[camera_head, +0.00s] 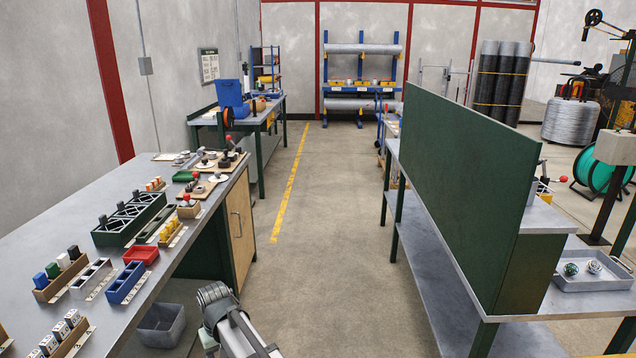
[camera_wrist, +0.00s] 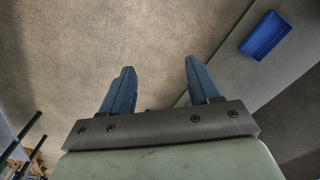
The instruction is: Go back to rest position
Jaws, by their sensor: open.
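My gripper (camera_wrist: 158,78) shows in the wrist view with its two blue fingers spread wide apart. Nothing is between the fingers, and they touch nothing that I can see. Bare concrete floor (camera_wrist: 100,35) fills most of the view beyond them. Part of my arm (camera_head: 235,325) rises at the bottom of the head view, in the aisle by the left workbench (camera_head: 60,238). I cannot make out the fingers in the head view.
Blocks, racks and small trays crowd the left workbench. A grey bin (camera_head: 165,324) sits below its edge. A bench with a tall green panel (camera_head: 465,185) stands to the right. The aisle (camera_head: 310,215) between is clear. The wrist view shows a blue tray (camera_wrist: 266,36) on a grey surface.

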